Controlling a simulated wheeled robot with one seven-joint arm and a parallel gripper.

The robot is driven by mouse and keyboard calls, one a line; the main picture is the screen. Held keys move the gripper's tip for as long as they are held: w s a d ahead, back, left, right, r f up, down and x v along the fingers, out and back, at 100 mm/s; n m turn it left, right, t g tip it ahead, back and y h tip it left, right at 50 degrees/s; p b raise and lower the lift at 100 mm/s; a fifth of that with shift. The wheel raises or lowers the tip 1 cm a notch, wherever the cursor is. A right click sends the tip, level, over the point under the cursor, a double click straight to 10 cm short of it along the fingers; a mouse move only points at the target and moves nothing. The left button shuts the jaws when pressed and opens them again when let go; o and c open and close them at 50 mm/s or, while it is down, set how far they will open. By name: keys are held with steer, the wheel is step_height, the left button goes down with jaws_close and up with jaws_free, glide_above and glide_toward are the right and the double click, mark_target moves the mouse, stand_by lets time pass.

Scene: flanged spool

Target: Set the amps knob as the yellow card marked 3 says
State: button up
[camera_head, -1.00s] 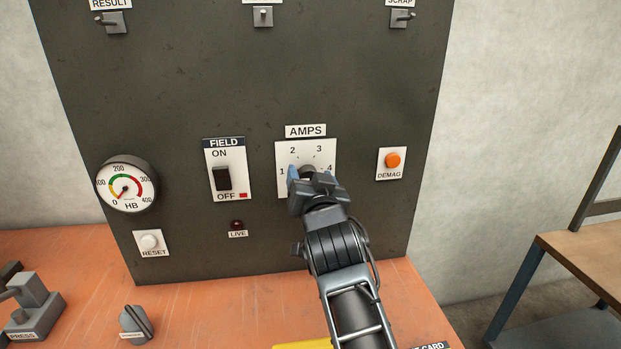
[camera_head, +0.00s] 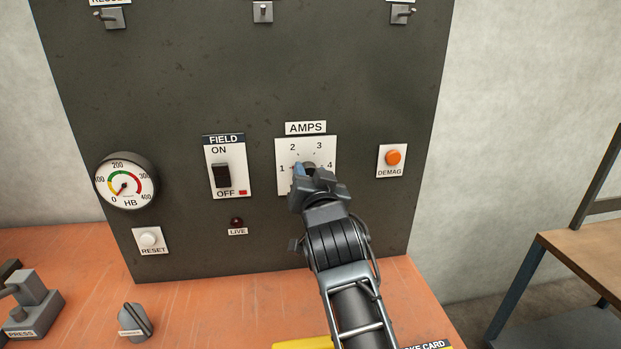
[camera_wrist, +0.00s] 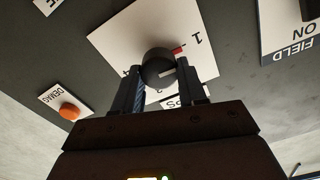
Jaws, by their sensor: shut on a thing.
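The amps dial (camera_head: 285,180) is a white plate numbered 1 to 4 under an AMPS label, in the middle of the dark panel. Its round dark knob (camera_wrist: 158,66) sits between my fingers in the wrist view. A red pointer mark (camera_wrist: 179,50) on the knob points toward the 1. My gripper (camera_head: 309,172) is shut on the knob and hides much of it and the lower dial in the head view. A yellow edge (camera_head: 302,343) shows at the bottom of the head view; whether it is the card marked 3 I cannot tell.
The FIELD switch (camera_head: 222,176) is left of the dial, with the dark LIVE lamp (camera_head: 237,222) below. The orange DEMAG button (camera_head: 393,158) is right. The HB gauge (camera_head: 126,182) and RESET button (camera_head: 149,239) are far left.

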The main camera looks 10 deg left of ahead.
steer(key=m+b, duration=0.4)
steer(key=m, duration=0.1)
steer(key=m+b, duration=0.3)
steer(key=m, duration=0.3)
steer(key=shift+d+f+b, duration=0.15)
steer(key=shift+f+b, duration=0.05)
steer(key=shift+b, duration=0.15)
stand_by(0.4)
steer(key=o, duration=1.1)
steer(key=shift+c, duration=0.2)
steer(key=v, duration=0.7)
steer(key=shift+s, duration=0.35)
steer(key=shift+d, duration=0.15)
